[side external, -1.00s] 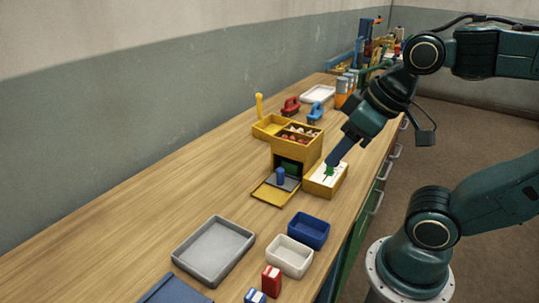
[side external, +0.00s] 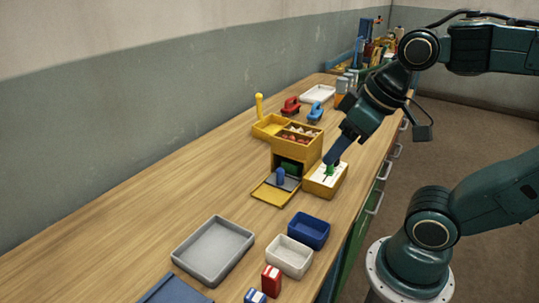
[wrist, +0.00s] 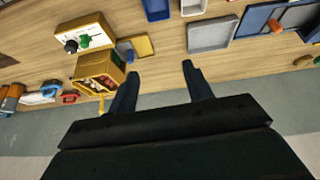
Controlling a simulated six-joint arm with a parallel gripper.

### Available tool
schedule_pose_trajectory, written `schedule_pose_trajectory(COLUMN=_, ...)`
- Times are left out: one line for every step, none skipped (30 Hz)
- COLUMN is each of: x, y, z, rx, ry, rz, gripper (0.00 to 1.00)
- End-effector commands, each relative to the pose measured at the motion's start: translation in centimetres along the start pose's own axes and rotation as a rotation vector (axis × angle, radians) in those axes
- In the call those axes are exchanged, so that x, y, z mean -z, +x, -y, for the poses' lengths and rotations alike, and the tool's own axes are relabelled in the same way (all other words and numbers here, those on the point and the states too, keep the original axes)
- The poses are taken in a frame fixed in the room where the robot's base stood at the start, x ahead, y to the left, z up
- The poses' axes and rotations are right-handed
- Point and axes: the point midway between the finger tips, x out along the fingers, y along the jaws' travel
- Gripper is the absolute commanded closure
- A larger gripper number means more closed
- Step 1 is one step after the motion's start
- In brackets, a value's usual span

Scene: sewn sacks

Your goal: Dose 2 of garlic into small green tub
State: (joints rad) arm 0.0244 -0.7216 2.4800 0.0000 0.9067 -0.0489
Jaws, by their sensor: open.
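A yellow dispenser (side external: 297,151) stands on the bench; its top compartments hold small reddish and pale pieces, too small to identify as garlic. A dark green shape (side external: 290,166) shows in its lower opening; I cannot tell if it is the small green tub. A blue peg (side external: 281,177) stands in front of it. A yellow box with a white face (side external: 318,178) and a green knob (side external: 329,171) sits to the right. My gripper (side external: 330,161) appears near that knob in the side view. In the wrist view my gripper (wrist: 162,69) is open and empty, with the knob (wrist: 84,41) outside its fingers.
A grey tray (side external: 213,250), a white tub (side external: 289,257) and a blue tub (side external: 308,230) stand in the foreground. A red carton (side external: 271,281) is near them. Red (side external: 290,107) and blue (side external: 315,113) objects lie behind the dispenser. The left bench surface is clear.

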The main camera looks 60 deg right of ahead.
Motion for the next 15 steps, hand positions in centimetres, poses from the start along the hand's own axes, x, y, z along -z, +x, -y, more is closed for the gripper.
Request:
schedule_pose_trajectory(x=0.3, y=0.1, z=-0.3, rx=-0.007, ry=-0.009, rz=0.012, gripper=0.50)
schedule_pose_trajectory(x=0.6, y=0.1, z=-0.6, rx=-0.011, ry=-0.019, rz=0.020, gripper=0.50)
schedule_pose_trajectory(x=0.9, y=0.2, z=-0.9, rx=-0.017, ry=-0.036, rz=0.031, gripper=0.50)
schedule_pose_trajectory(x=1.2, y=0.2, z=-1.2, rx=-0.022, ry=-0.049, rz=0.042, gripper=0.50)
schedule_pose_trajectory(x=1.5, y=0.3, z=-1.6, rx=-0.027, ry=-0.064, rz=0.052, gripper=0.50)
schedule_pose_trajectory(x=1.9, y=0.4, z=-2.1, rx=-0.033, ry=-0.085, rz=0.068, gripper=0.50)
schedule_pose_trajectory(x=2.3, y=0.5, z=-2.5, rx=-0.037, ry=-0.102, rz=0.080, gripper=0.50)
schedule_pose_trajectory(x=2.7, y=0.6, z=-3.0, rx=-0.041, ry=-0.120, rz=0.093, gripper=0.50)
schedule_pose_trajectory(x=3.1, y=0.8, z=-3.6, rx=-0.045, ry=-0.144, rz=0.113, gripper=0.50)
schedule_pose_trajectory(x=3.5, y=0.9, z=-4.2, rx=-0.047, ry=-0.164, rz=0.128, gripper=0.50)
schedule_pose_trajectory(x=3.8, y=1.1, z=-4.7, rx=-0.048, ry=-0.183, rz=0.142, gripper=0.50)
schedule_pose_trajectory(x=4.2, y=1.3, z=-5.5, rx=-0.049, ry=-0.208, rz=0.161, gripper=0.50)
schedule_pose_trajectory(x=4.5, y=1.5, z=-6.0, rx=-0.049, ry=-0.227, rz=0.176, gripper=0.50)
schedule_pose_trajectory(x=4.8, y=1.7, z=-6.6, rx=-0.047, ry=-0.246, rz=0.190, gripper=0.50)
schedule_pose_trajectory(x=5.1, y=1.9, z=-7.5, rx=-0.045, ry=-0.270, rz=0.210, gripper=0.50)
